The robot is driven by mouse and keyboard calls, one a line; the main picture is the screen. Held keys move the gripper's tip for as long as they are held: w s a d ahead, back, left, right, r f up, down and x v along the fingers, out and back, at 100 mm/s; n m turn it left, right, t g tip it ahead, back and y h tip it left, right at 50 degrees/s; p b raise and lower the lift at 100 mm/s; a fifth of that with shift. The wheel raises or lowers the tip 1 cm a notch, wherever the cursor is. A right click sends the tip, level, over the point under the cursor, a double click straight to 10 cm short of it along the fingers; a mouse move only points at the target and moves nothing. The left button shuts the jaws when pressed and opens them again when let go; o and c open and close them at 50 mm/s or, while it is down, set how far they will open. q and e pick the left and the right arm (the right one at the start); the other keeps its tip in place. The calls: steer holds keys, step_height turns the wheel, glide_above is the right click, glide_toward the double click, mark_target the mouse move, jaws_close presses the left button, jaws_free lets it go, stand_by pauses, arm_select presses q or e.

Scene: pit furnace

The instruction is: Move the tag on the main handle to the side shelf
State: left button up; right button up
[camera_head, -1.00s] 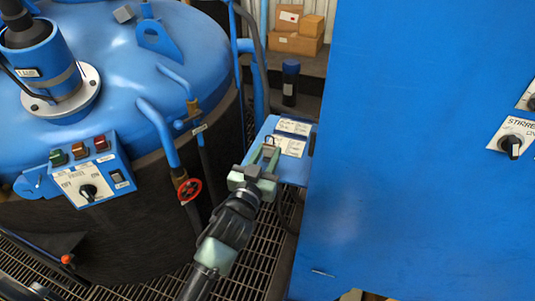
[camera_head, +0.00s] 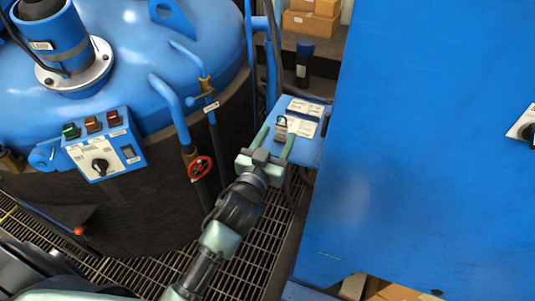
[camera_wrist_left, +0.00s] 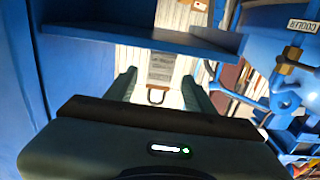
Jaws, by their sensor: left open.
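The blue side shelf (camera_head: 309,151) stands between the vessel and the tall blue cabinet, with white printed labels on top. My left gripper (camera_head: 277,130) is open at the shelf's near left part. A small grey tag with a loop (camera_head: 281,129) shows between its fingers, apparently on the shelf; whether it touches a finger is unclear. In the left wrist view the open fingers of the left gripper (camera_wrist_left: 160,88) stand either side of the grey tag (camera_wrist_left: 159,66) and its dark loop. I cannot identify the main handle. My right gripper is not in view.
The blue vessel (camera_head: 130,35) with its button box (camera_head: 100,143) and red valve wheel (camera_head: 200,168) is on the left. The tall blue cabinet (camera_head: 420,150) closes off the right. A dark cylinder (camera_head: 304,62) and boxes (camera_head: 312,22) stand behind. Grating lies below.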

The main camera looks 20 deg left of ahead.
arm_select(q)
steer(key=s+b, duration=0.2)
steer(key=s, duration=0.8)
steer(key=shift+s+a, duration=0.15)
steer(key=shift+s, duration=0.1)
step_height(320, 180, down, 18)
steer(key=d+r+m+g, duration=0.1)
steer(key=d+g, duration=0.1)
steer(key=g, duration=0.2)
steer(key=s+a+f+m+g, duration=0.1)
steer(key=s+f+g, duration=0.25)
steer(key=f, duration=0.85)
steer(key=s+f+g, duration=0.2)
steer(key=s+f, duration=0.3)
steer(key=f, duration=0.7)
steer(key=s+a+f+g, duration=0.2)
steer(key=s+f, duration=0.4)
steer(key=s, duration=0.4)
steer(key=s+a+f+g, duration=0.3)
steer(key=s+f, duration=0.4)
steer(key=s, duration=0.2)
steer(key=s+a+f+g, duration=0.2)
steer(key=s+f, duration=0.5)
steer(key=s, duration=0.3)
steer(key=shift+s+a+f+y, duration=0.2)
steer(key=shift+s+a+y, duration=0.1)
steer(key=shift+s+a, duration=0.05)
steer(key=shift+g, duration=0.25)
